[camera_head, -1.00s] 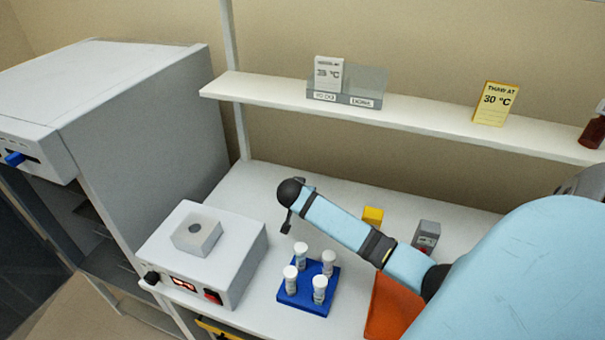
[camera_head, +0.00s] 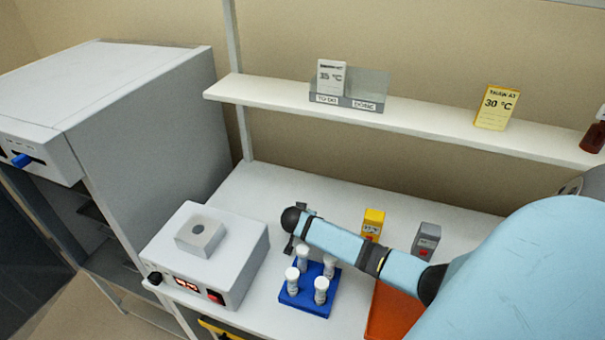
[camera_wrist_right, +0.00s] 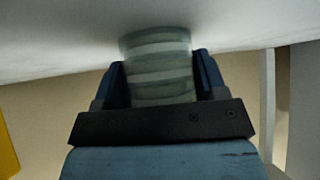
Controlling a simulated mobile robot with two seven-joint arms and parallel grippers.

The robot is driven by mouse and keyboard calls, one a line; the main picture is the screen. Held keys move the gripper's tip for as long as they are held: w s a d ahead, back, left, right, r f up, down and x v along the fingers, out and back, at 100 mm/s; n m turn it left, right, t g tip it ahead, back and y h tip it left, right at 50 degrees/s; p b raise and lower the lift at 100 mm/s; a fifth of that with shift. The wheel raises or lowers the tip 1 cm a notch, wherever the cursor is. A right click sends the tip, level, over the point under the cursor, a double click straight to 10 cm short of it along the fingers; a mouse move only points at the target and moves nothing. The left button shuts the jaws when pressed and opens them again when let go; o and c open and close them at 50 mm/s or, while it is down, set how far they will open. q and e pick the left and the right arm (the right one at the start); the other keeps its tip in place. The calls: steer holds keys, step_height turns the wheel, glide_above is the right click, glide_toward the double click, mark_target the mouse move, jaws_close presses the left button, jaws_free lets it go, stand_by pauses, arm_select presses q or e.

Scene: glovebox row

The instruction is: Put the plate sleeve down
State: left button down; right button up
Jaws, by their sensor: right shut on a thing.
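In the right wrist view, the plate sleeve (camera_wrist_right: 158,68) is a pale, translucent greenish stack of round plates. My right gripper (camera_wrist_right: 160,80) is shut on it, with one dark blue finger on each side. The far end of the sleeve is close to a white surface (camera_wrist_right: 60,40); I cannot tell whether they touch. In the head view my right arm reaches in from the right over the bench, its dark wrist end behind the tube rack. The sleeve cannot be made out there. My left gripper is not in view.
A blue rack (camera_head: 305,301) with several white-capped tubes stands just in front of my wrist. A white heater box (camera_head: 207,255) is left of it. Yellow (camera_head: 373,222) and grey (camera_head: 426,240) boxes and an orange mat (camera_head: 386,312) lie near my arm. A shelf (camera_head: 420,120) runs above.

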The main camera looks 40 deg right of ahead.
steer(key=o, duration=1)
arm_select(q)
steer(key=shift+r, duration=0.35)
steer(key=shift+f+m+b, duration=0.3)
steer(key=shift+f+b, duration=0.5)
steer(key=shift+b, duration=0.1)
arm_select(e)
steer(key=v, duration=1.2)
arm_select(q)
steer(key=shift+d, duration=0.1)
